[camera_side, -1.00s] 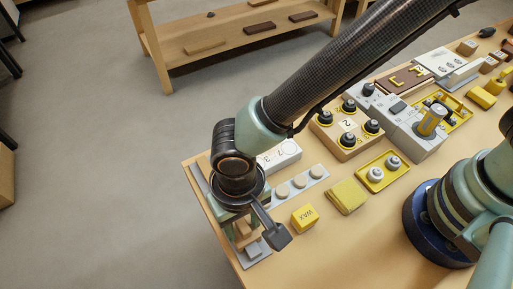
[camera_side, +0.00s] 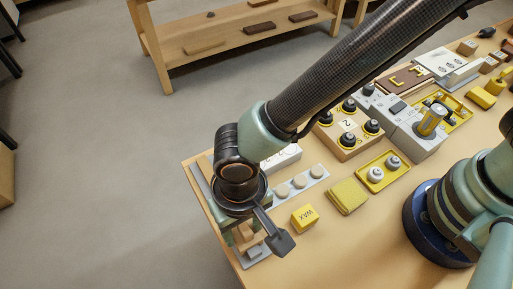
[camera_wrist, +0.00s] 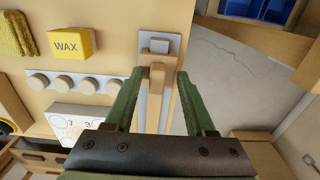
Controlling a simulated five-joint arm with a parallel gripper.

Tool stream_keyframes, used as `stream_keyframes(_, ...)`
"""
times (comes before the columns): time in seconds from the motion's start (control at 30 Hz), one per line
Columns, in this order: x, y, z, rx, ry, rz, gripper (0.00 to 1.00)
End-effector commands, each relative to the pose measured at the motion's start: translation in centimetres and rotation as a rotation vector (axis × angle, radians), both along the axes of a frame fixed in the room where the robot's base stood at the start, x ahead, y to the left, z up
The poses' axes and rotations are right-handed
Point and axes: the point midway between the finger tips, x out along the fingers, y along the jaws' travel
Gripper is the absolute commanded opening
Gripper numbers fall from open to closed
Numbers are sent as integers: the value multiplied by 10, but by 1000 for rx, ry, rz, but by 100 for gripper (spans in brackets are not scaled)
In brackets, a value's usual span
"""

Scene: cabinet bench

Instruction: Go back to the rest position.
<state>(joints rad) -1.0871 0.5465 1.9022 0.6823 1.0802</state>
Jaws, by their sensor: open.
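My gripper (camera_wrist: 158,95) is open in the wrist view, its two green fingers spread on either side of a wooden handle piece (camera_wrist: 156,75) on a grey plate (camera_wrist: 161,38). I cannot tell whether the fingers touch it. In the side view my gripper (camera_side: 240,232) is low over the left end of the bench, partly hidden by my wrist. The grey plate (camera_side: 256,252) shows below it there.
A yellow wax block (camera_side: 304,217), a strip with round pale knobs (camera_side: 300,183), a yellow cloth (camera_side: 346,196) and a yellow tray (camera_side: 368,184) lie to the right. A low shelf (camera_side: 190,50) stands behind.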

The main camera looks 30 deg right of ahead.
Motion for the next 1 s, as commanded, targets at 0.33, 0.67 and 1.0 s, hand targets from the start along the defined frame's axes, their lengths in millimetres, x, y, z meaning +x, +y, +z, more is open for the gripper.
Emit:
stream_keyframes(0.33, -3, -6, -4, -18, 10, -4, 2)
stream_keyframes(0.67, -2, -5, -4, -16, 8, -6, 0)
stream_keyframes(1.0, -1, -5, -4, -13, 7, -7, 0)
